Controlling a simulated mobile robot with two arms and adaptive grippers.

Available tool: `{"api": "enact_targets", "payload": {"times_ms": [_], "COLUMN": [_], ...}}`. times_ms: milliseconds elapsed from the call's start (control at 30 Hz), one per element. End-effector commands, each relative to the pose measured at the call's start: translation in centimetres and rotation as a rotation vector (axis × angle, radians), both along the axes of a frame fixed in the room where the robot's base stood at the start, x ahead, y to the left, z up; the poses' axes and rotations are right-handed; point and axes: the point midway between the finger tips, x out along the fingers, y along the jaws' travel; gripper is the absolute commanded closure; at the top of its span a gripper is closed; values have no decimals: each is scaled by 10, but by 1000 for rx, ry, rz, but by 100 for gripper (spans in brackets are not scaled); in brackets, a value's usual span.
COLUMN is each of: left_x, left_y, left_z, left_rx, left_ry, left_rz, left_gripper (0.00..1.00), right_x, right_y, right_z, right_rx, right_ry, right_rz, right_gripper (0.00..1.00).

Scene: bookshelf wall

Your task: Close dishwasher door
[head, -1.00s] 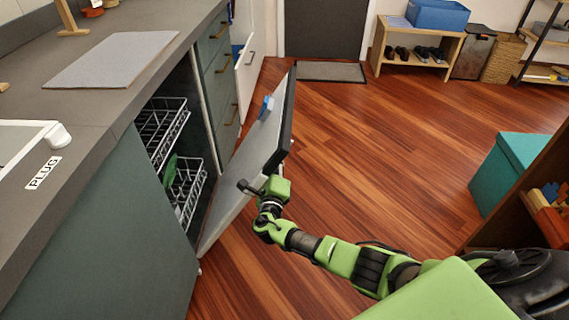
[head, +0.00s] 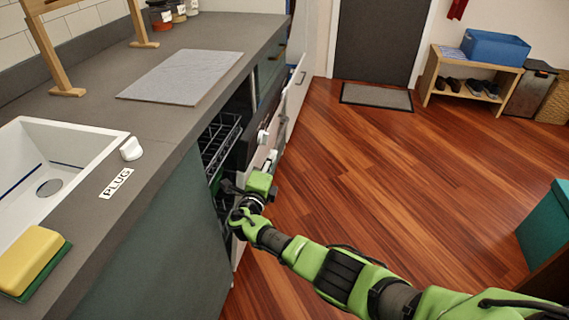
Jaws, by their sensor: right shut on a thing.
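The dishwasher door (head: 263,153) stands steeply tilted, still apart from the front of the counter. A gap shows the wire racks (head: 219,140) inside, with a dark opening below the countertop. My right gripper (head: 232,187) is at the near upper edge of the door, its fingers shut on it. The gripper and arm hide the door's near lower part. My left gripper is out of view.
The grey countertop (head: 160,122) runs along the left, with a white sink (head: 88,148), a yellow sponge (head: 28,258) and a grey mat (head: 183,75). Another white panel (head: 297,85) stands out beyond the door.

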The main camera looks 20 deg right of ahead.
Motion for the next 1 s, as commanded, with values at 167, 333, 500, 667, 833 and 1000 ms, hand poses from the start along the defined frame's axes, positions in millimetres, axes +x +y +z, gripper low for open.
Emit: {"api": "enact_targets", "payload": {"times_ms": [167, 333, 500, 667, 833, 1000], "left_x": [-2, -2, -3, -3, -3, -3], "left_y": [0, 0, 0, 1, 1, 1], "left_z": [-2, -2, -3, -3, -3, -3], "left_rx": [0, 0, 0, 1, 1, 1], "left_ry": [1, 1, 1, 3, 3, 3], "left_rz": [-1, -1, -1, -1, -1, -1], "left_gripper": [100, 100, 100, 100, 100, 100], "right_x": [7, 9, 10, 10, 10, 9], "right_y": [17, 24, 26, 25, 25, 25], "right_z": [10, 11, 11, 11, 11, 10], "right_rx": [-32, -47, -52, -53, -53, -52], "right_ry": [13, 22, 26, 26, 26, 28], "right_rz": [5, 3, 3, 2, 2, 1], "right_gripper": [100, 100, 100, 100, 88, 74]}}
